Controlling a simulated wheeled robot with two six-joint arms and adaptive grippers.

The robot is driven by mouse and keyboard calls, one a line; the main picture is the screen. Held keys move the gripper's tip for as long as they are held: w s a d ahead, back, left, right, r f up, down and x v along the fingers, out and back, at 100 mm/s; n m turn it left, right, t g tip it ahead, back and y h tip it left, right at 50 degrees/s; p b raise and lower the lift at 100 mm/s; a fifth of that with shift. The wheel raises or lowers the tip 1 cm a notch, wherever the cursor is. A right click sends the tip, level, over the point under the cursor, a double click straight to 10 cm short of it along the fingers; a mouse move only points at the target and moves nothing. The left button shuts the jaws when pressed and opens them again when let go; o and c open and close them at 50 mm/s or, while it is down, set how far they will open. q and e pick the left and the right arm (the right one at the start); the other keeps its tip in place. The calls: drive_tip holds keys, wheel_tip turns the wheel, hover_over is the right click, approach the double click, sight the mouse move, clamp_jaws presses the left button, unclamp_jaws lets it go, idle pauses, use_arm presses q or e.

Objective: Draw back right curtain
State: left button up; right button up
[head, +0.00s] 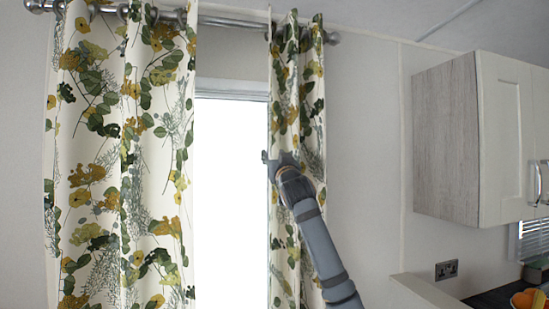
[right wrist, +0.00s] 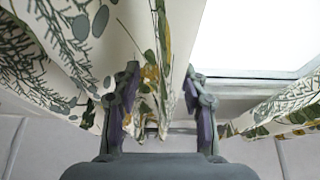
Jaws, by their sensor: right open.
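The right curtain (head: 308,110), cream with green leaves and yellow flowers, hangs gathered in a narrow strip at the right of the window (head: 231,200). My right gripper (head: 268,160) is at its inner edge, about halfway up the picture. In the right wrist view my right gripper (right wrist: 163,95) has its two fingers apart, with a fold of the right curtain (right wrist: 152,45) between them. The fingers are not closed on the cloth; whether either one touches it I cannot tell. My left gripper is not in view.
The left curtain (head: 120,170) hangs at the left of the window. A metal curtain rod (head: 232,22) runs above both. A wall cabinet (head: 470,140) is at the right, above a socket (head: 446,270) and an orange bowl (head: 527,298). The wall between curtain and cabinet is bare.

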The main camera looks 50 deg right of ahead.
sight(275, 124)
wheel_tip(275, 124, up, 10)
idle(0.5)
idle(0.5)
